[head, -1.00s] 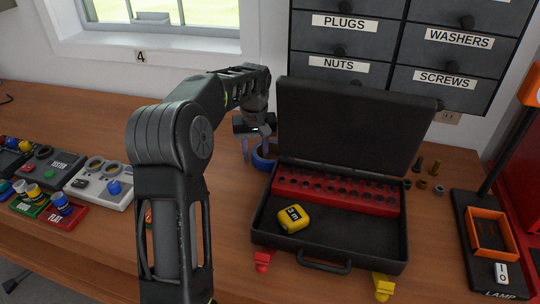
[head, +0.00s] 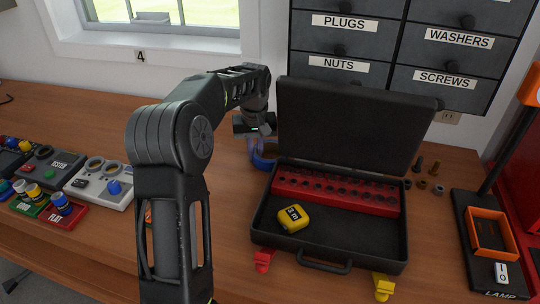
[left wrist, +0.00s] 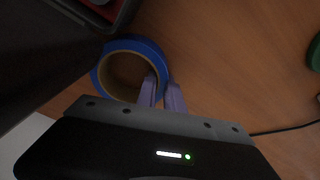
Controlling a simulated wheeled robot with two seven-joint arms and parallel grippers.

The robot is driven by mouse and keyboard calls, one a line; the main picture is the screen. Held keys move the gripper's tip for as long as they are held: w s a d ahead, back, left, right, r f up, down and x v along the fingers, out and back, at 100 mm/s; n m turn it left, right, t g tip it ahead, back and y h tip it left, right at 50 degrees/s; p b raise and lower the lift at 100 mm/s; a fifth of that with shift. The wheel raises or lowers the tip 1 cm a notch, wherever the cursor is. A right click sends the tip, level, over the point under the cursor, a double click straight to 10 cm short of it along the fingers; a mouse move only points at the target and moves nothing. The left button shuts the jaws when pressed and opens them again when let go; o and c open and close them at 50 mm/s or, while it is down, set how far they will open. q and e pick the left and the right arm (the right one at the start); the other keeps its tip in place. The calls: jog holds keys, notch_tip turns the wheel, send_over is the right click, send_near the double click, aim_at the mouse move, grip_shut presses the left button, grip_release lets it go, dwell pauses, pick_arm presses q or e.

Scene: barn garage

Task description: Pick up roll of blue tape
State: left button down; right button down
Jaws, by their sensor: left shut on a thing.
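The roll of blue tape (head: 262,162) lies on the wooden bench beside the left rear of the open black toolbox. In the left wrist view the roll (left wrist: 101,57) shows as a blue ring with a brown core. My left gripper (left wrist: 160,88) has one purple finger inside the ring and the other outside. It is shut on the wall of the roll. In the head view my left gripper (head: 258,147) comes down over the roll and partly hides it. My right gripper is not in view.
The open toolbox (head: 330,262) holds a red socket tray (head: 337,191) and a yellow tape measure (head: 293,217). Its raised lid (head: 350,125) stands close to my left gripper. Small panels (head: 100,183) stand at left. A lamp base (head: 490,255) stands at right.

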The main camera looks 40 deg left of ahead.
pick_arm(q)
jog(key=shift+r, duration=0.15)
dwell(0.3)
jog(key=shift+r, duration=0.45)
jog(key=a, duration=0.1)
jog(key=s+a+b, duration=0.1)
jog(key=a, duration=0.1)
jog(key=shift+a+f, duration=0.1)
jog(key=shift+a, duration=0.2)
jog(key=shift+a+r, duration=0.2)
jog(key=shift+r, duration=0.65)
notch_tip(320, 180, up, 12)
jog(key=p, duration=0.6)
jog(key=shift+r, duration=0.2)
jog(key=shift+s+f, duration=0.1)
jog(key=shift+s, duration=0.1)
